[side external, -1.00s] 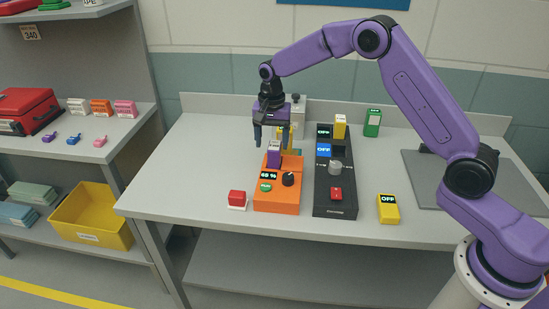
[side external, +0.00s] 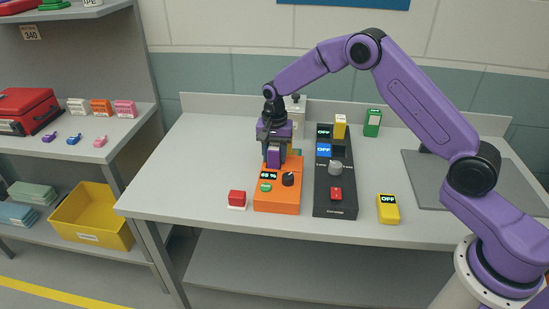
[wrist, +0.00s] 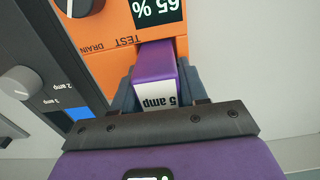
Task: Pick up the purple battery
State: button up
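The purple battery (side external: 274,158) stands upright in the back of the orange tester (side external: 290,203), which has a display, a dark knob and a green button. In the wrist view the battery (wrist: 156,70) shows a white "5 amp" label, and the tester (wrist: 115,40) reads 65 %. My gripper (side external: 275,163) is over the battery from above. In the wrist view its fingers (wrist: 157,85) lie close against both sides of the battery, shut on it. The battery's lower end is hidden in the tester.
A black charger (side external: 336,198) with a yellow battery (side external: 340,127) stands just right. A red button box (side external: 237,199) is left, a yellow OFF box (side external: 388,209) right and a green battery (side external: 373,123) behind. The bench's left side is clear.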

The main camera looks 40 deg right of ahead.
grip_shut()
jog(key=shift+r, duration=0.1)
